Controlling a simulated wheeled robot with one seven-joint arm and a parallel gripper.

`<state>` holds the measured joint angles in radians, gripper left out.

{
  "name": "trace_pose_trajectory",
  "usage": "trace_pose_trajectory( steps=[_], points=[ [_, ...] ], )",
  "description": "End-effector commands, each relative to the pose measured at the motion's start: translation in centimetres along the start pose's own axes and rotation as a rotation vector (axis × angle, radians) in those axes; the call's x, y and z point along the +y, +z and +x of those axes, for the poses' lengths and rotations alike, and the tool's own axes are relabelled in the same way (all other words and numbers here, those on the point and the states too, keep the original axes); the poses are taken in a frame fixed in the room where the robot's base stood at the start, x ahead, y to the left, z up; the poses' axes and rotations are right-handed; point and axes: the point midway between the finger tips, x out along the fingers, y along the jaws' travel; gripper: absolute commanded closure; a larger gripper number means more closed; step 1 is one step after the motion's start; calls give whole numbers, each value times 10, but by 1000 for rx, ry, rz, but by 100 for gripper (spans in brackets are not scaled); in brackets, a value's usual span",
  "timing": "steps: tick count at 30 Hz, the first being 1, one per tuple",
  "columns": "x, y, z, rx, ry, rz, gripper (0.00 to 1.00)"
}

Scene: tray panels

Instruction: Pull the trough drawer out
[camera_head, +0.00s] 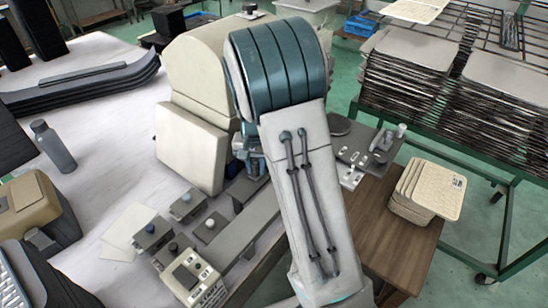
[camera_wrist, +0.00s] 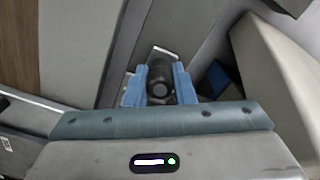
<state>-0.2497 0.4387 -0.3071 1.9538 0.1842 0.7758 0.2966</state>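My gripper (camera_wrist: 160,82) points down with its two blue fingers on either side of a dark round knob (camera_wrist: 160,90). The knob stands by a small pale metal plate (camera_wrist: 164,52). I cannot tell whether the fingers touch the knob. In the head view my gripper (camera_head: 254,165) is partly hidden behind my arm, low beside the cream machine (camera_head: 190,148). I cannot make out the trough drawer with certainty. A long grey bar-shaped part (camera_head: 243,228) runs below the gripper, and my arm covers part of that area.
Small grey boxes with knobs (camera_head: 187,205) and a control box (camera_head: 193,280) stand at the lower left. A bottle (camera_head: 53,146) stands on the white table. A wooden surface (camera_head: 395,235) with stacked beige panels (camera_head: 427,190) and a green rack of trays (camera_head: 415,85) lie to the right.

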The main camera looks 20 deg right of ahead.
Motion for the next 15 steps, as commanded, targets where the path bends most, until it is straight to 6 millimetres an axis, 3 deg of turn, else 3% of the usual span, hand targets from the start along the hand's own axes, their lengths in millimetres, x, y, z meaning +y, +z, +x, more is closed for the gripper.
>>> trace_pose_trajectory(
  steps=[15],
  points=[
    [-10, 16, -1, 0, -1, -2, 91]
  ],
)
